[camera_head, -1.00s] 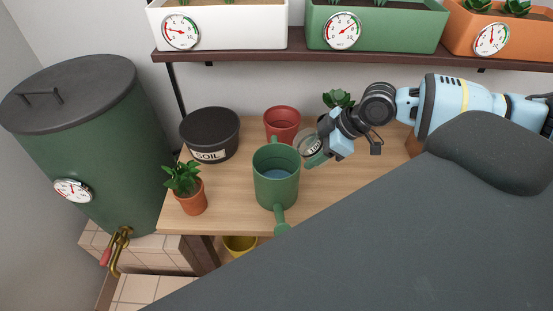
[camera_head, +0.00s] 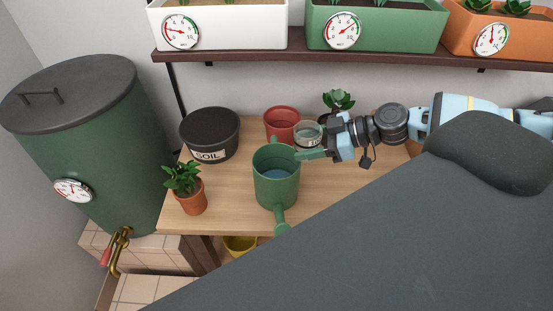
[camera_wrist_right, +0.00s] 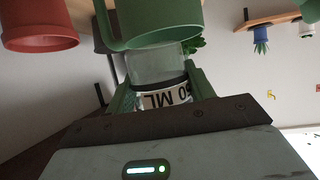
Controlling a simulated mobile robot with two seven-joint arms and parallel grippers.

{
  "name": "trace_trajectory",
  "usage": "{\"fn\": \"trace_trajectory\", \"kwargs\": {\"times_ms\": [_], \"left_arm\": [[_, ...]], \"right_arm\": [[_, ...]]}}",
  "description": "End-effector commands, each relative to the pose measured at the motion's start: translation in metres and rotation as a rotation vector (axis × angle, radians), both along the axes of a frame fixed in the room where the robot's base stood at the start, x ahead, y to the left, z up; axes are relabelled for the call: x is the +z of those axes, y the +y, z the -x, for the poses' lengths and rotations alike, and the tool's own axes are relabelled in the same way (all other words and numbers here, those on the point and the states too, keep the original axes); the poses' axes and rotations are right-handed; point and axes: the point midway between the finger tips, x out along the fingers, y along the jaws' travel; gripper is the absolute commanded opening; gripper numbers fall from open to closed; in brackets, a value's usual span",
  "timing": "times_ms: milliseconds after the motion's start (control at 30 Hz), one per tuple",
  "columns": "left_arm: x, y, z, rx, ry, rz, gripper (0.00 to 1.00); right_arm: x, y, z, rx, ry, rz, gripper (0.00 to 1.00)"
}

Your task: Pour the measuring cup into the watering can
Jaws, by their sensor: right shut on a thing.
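The green watering can (camera_head: 276,185) stands upright on the wooden table, with bluish water inside. Its spout points toward the front. The clear measuring cup (camera_head: 308,133) is held by my right gripper (camera_head: 322,150), just right of the can and behind it. In the right wrist view the cup (camera_wrist_right: 163,85) sits between the green fingers of the gripper (camera_wrist_right: 165,95), and its "ML" label shows upside down in that picture. The can (camera_wrist_right: 155,25) fills the top of that view, close to the cup. I cannot tell whether they touch. My left gripper is not in view.
A red pot (camera_head: 282,122) stands behind the can. A black soil bin (camera_head: 210,133) and a potted plant (camera_head: 192,190) are to the left. Another plant (camera_head: 338,101) is behind my right gripper. A shelf (camera_head: 230,55) with planters hangs above. Bare table (camera_head: 335,190) lies right of the can.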

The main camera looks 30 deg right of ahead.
Motion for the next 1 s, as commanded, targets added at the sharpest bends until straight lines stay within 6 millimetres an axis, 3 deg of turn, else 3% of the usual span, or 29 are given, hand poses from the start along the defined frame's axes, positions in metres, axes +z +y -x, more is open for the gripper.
{"fn": "trace_trajectory", "kwargs": {"times_ms": [533, 1000], "left_arm": [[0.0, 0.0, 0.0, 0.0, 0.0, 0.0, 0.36], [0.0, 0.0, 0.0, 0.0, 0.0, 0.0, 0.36]], "right_arm": [[0.001, 0.003, -0.001, 0.002, -0.035, -0.054, 0.23], [0.036, 0.003, -0.001, 0.003, -0.035, -0.053, 0.23]]}}
